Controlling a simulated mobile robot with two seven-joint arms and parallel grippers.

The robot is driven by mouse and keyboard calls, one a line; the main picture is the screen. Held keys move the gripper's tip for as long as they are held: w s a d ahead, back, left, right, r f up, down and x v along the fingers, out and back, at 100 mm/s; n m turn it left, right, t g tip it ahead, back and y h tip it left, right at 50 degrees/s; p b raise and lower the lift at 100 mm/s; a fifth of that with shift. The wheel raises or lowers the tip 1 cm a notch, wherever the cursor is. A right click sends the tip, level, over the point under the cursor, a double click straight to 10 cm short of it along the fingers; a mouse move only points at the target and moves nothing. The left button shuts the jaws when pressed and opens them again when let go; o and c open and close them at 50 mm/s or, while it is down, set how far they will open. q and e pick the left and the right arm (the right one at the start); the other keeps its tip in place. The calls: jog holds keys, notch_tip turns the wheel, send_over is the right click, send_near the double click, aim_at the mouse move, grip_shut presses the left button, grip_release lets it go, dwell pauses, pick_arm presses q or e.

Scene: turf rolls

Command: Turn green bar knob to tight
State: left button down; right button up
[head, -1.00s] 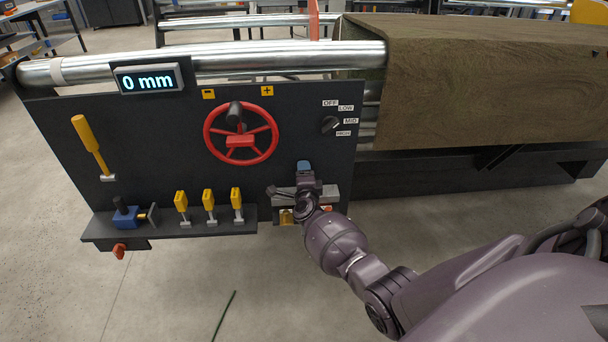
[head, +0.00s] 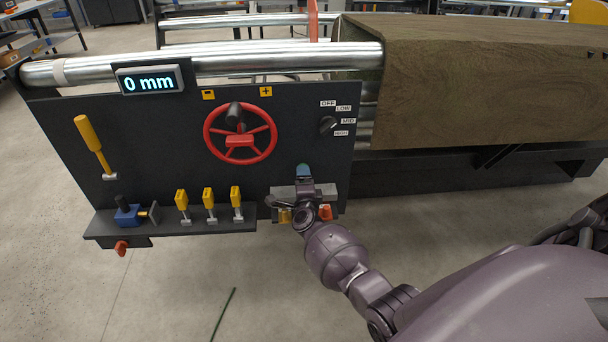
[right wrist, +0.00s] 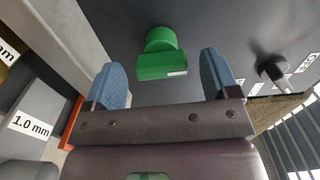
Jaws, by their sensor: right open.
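The green bar knob (right wrist: 162,56) sticks out of the dark panel in the right wrist view. Its bar lies roughly crosswise, with a small pale mark near its right end. My right gripper (right wrist: 164,74) is open, with one blue fingertip on each side of the knob and a gap on both sides. In the head view my right gripper (head: 303,171) is at the panel's lower right, and the knob is hidden behind it. My left gripper is not in view.
The panel (head: 170,150) carries a red handwheel (head: 240,140), a black rotary switch (head: 327,124), a yellow lever (head: 90,135) and several small yellow levers. A display (head: 150,79) reads 0 mm. A grey block (right wrist: 38,118) labelled 1.0 mm lies left of my right gripper.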

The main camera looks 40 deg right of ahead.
jog(key=p+v, duration=0.1)
jog(key=v, duration=0.5)
jog(key=shift+s+a, duration=0.15)
jog(key=shift+s, duration=0.1)
dwell(0.3)
